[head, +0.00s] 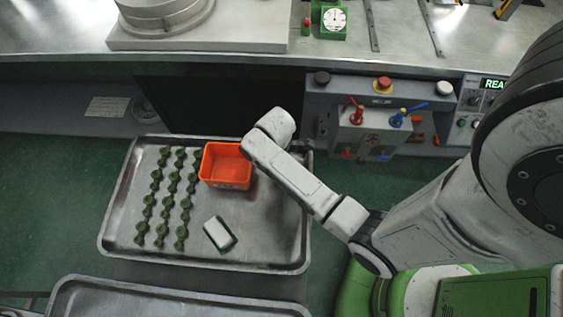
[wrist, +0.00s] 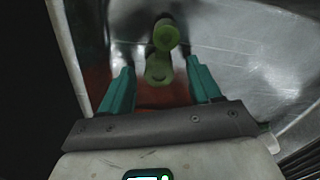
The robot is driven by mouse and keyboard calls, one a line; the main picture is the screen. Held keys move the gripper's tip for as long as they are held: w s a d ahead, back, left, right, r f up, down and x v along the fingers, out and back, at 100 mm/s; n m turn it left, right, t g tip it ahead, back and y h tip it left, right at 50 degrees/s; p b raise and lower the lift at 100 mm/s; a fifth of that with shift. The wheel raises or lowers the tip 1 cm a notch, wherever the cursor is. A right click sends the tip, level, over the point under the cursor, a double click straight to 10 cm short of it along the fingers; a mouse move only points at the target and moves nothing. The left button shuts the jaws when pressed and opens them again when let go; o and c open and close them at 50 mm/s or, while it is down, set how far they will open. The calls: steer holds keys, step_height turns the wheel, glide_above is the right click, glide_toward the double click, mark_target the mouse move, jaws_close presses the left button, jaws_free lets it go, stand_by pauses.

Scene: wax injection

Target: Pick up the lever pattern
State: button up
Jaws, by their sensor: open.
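A green lever pattern (wrist: 165,38) with rounded ends shows in the wrist view, ahead of and between the fingertips. My gripper (wrist: 159,66) is open, with its two teal fingers apart on either side of the pattern's near end. I see no finger closed on it, and I cannot tell how far below the fingertips it lies. In the head view my gripper and this pattern are hidden behind my arm's end, at the tray's upper right.
A metal tray (head: 270,240) holds rows of green pieces (head: 172,187), an orange bin (head: 228,183) and a white-and-green block (head: 219,233). A second tray (head: 150,296) is in front. A control panel (head: 372,120) stands behind, right of the tray.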

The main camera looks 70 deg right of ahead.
steer(key=shift+f, duration=0.35)
steer(key=shift+c, duration=0.2)
steer(key=c, duration=1.1)
steer(key=shift+r, duration=0.15)
steer(key=shift+r, duration=0.6)
steer(key=s+a+r, duration=0.2)
steer(key=s+r, duration=0.2)
steer(key=s+a+r, duration=0.2)
steer(key=s+r, duration=0.1)
steer(key=s, duration=0.1)
steer(key=s+a+r, duration=0.3)
steer(key=s+r, duration=0.1)
steer(key=shift+r, duration=0.3)
